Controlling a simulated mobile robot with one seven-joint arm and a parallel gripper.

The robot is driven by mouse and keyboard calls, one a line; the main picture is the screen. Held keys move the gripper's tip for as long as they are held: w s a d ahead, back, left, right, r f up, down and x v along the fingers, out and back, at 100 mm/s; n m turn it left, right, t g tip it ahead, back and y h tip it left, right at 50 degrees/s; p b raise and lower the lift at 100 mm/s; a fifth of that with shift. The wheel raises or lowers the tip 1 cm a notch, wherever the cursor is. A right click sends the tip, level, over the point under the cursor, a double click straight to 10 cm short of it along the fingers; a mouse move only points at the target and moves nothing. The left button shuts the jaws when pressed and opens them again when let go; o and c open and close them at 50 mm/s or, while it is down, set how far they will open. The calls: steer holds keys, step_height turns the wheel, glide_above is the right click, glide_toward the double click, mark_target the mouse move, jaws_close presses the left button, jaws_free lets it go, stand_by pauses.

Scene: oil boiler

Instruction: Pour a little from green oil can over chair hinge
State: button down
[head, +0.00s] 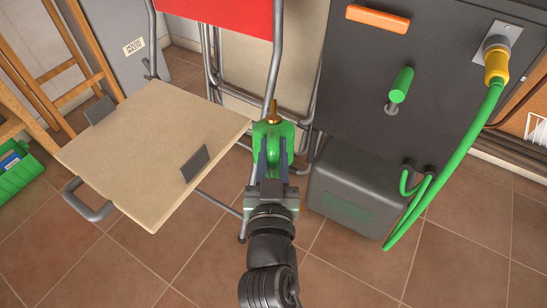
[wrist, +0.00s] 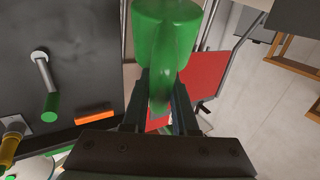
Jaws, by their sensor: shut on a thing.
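The can's brass spout (head: 271,110) points away from me, toward the chair frame. In the wrist view the can (wrist: 166,30) has its handle between my fingers (wrist: 161,105). The chair has a red back (head: 232,14), a beige seat (head: 150,140) and grey tube legs. The can is just right of the seat's right corner. I cannot make out the chair hinge clearly; the can may hide it. No oil is visible.
The dark grey cabinet (head: 400,125) on the right has a green-handled lever (head: 401,85), an orange handle (head: 377,19) and a green hose (head: 452,165). A dark box (head: 352,195) stands below. A green crate (head: 22,168) is at left. The tiled floor in front is clear.

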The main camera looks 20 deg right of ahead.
steer(key=shift+f+b, duration=0.15)
steer(key=shift+b, duration=0.3)
steer(key=shift+f+b, duration=0.15)
steer(key=shift+b, duration=0.25)
step_height(320, 180, down, 3)
steer(key=t+b, duration=0.1)
steer(key=b, duration=0.8)
steer(key=shift+t+h, duration=0.4)
steer(key=shift+s+f+b, duration=0.1)
steer(key=shift+b, duration=0.6)
steer(key=shift+f+t+b, duration=0.1)
steer(key=shift+t+b, duration=0.3)
steer(key=shift+b, duration=0.5)
steer(key=shift+f+b, duration=0.2)
steer(key=shift+b, duration=0.8)
steer(key=shift+t+h+b, duration=0.4)
steer(key=shift+t+b, duration=0.2)
steer(key=shift+b, duration=0.35)
steer(key=shift+r, duration=0.1)
